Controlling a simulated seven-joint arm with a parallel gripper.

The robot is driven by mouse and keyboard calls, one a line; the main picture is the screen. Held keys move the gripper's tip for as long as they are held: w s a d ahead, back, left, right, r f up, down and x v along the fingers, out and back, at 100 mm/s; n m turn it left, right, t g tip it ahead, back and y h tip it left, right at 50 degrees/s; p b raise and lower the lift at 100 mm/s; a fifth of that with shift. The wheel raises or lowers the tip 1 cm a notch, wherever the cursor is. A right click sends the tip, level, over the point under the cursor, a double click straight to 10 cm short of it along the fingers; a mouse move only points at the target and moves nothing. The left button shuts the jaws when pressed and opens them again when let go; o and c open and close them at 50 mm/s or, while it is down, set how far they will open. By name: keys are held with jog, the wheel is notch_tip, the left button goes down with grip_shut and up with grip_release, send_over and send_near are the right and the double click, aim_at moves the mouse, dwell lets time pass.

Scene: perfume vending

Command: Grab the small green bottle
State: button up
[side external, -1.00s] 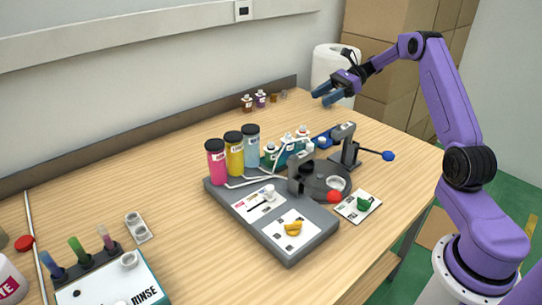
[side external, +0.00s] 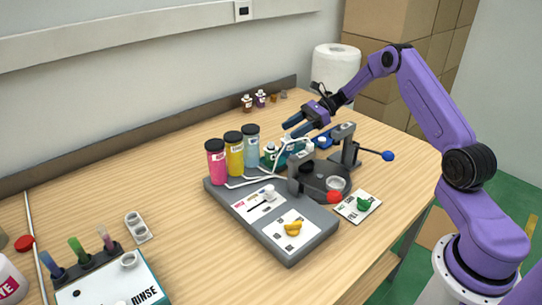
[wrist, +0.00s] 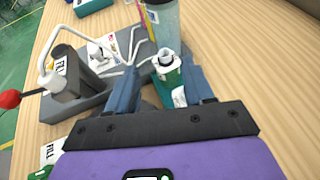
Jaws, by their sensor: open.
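The small green bottle (side external: 270,152) stands upright in a row of small bottles behind the dispenser base in the side view. In the wrist view the green bottle (wrist: 168,80), with a white cap and white label, shows between the finger ends, closer to the right finger. My gripper (side external: 293,128) is open and above the row of bottles; in the wrist view my gripper (wrist: 159,72) has its fingers apart. I cannot tell whether a finger touches the bottle. My fingers partly hide the other small bottles in the side view.
Pink (side external: 216,162), yellow (side external: 234,153) and blue (side external: 251,146) cylinders with white tubes stand on the grey dispenser base (side external: 289,252). A dark press with a blue-knobbed lever (side external: 388,156) stands to the right.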

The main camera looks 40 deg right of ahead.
aim_at(271, 153)
jog(key=shift+w+d+f+x, duration=0.1)
jog(key=shift+w+f+x, duration=0.05)
jog(key=shift+x, duration=1.45)
jog(key=shift+w+d+f+x, duration=0.1)
jog(key=shift+x, duration=1.5)
jog(key=shift+c, duration=0.3)
grip_shut()
